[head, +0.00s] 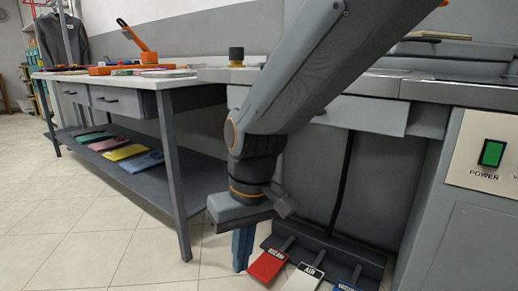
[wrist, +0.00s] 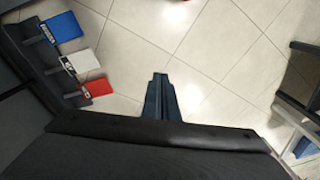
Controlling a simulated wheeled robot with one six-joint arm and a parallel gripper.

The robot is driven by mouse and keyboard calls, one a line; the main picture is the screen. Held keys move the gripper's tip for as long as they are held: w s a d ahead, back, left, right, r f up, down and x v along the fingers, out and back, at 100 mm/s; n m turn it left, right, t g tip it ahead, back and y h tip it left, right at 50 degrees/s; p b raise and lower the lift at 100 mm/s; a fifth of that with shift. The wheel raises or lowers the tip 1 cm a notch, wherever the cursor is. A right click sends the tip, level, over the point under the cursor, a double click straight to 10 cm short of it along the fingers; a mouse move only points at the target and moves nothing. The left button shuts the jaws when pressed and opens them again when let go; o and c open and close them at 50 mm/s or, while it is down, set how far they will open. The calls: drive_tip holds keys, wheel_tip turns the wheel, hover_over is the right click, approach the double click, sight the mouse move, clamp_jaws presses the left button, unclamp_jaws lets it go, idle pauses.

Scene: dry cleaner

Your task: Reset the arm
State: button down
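My arm hangs down across the middle of the head view, in front of the pressing station. My gripper (head: 243,250) points at the floor, left of the foot pedals. In the wrist view its two blue fingers (wrist: 160,76) lie side by side, with no gap that I can see and nothing between them. Only tiled floor shows beyond the fingertips.
A red pedal (head: 267,266), a white pedal (head: 303,279) and a partly cut-off blue pedal (head: 345,287) lie close right of my gripper. A worktable (head: 150,82) with folded cloths on its lower shelf (head: 190,188) stands left. Floor is open at front left.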

drive_tip(key=s+d+r+p, duration=0.2)
drive_tip(key=s+r, duration=0.1)
drive_tip(key=s, duration=1)
drive_tip(key=d+r+m+p, duration=0.3)
drive_tip(key=d+r+p, duration=0.7)
drive_tip(key=r+p, duration=0.4)
drive_tip(key=d+r+m+h+p, duration=0.1)
drive_tip(key=d+r+m+p, duration=0.2)
drive_tip(key=d+r+p, duration=0.7)
wheel_tip(320, 180, up, 4)
drive_tip(key=p, duration=1.2)
drive_tip(key=shift+w+d+p, duration=0.15)
drive_tip(key=shift+d+p, duration=0.15)
drive_tip(key=shift+d, duration=0.05)
